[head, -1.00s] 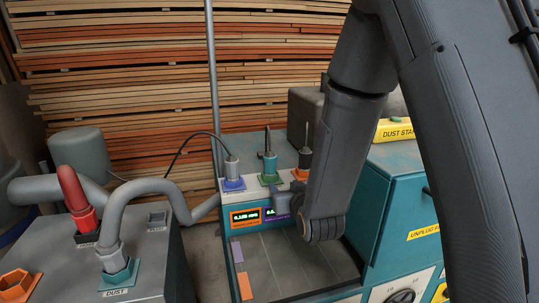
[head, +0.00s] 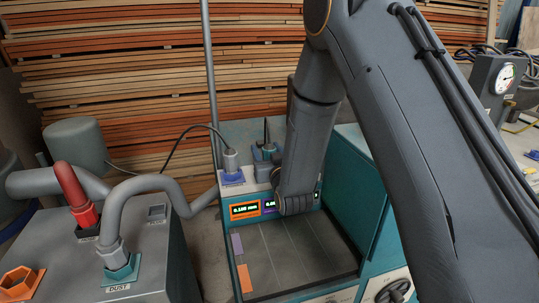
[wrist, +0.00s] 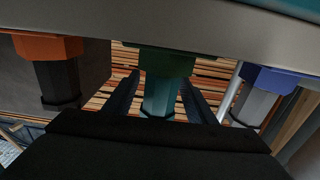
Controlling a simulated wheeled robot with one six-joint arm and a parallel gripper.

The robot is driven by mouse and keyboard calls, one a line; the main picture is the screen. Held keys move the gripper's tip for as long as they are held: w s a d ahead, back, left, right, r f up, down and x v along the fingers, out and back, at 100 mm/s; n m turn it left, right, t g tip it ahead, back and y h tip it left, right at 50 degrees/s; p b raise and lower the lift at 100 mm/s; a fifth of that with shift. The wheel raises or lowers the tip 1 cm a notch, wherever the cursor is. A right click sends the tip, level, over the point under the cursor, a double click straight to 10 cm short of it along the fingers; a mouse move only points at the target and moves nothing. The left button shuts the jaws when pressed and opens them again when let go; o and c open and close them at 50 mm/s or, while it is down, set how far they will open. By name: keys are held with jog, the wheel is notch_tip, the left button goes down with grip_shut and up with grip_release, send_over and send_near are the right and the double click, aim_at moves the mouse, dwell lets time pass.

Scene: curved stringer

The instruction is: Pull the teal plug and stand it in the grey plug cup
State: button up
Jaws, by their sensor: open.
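The teal plug (wrist: 160,97) stands in a green socket (wrist: 165,63) in the wrist view, which looks upside down. The fingers of my open gripper (wrist: 160,100) are on either side of it, with no clear sign of contact. In the head view my gripper (head: 266,153) is at the teal plug, mostly hidden behind my wrist; a dark cable rises there. A small grey square holder (head: 157,213) on the left cabinet may be the grey plug cup; it looks empty.
A grey plug (wrist: 254,106) in a blue socket and a black plug (wrist: 59,82) in an orange socket flank the teal one. The left cabinet bears a red plug (head: 75,195), a hose connector (head: 111,255) and an orange hexagonal cup (head: 19,283).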

jog(key=shift+w+a, duration=0.1)
jog(key=shift+w, duration=0.3)
jog(key=shift+c, duration=0.2)
jog(key=c, duration=1.1)
jog(key=shift+c, duration=0.3)
jog(key=shift+r, duration=0.1)
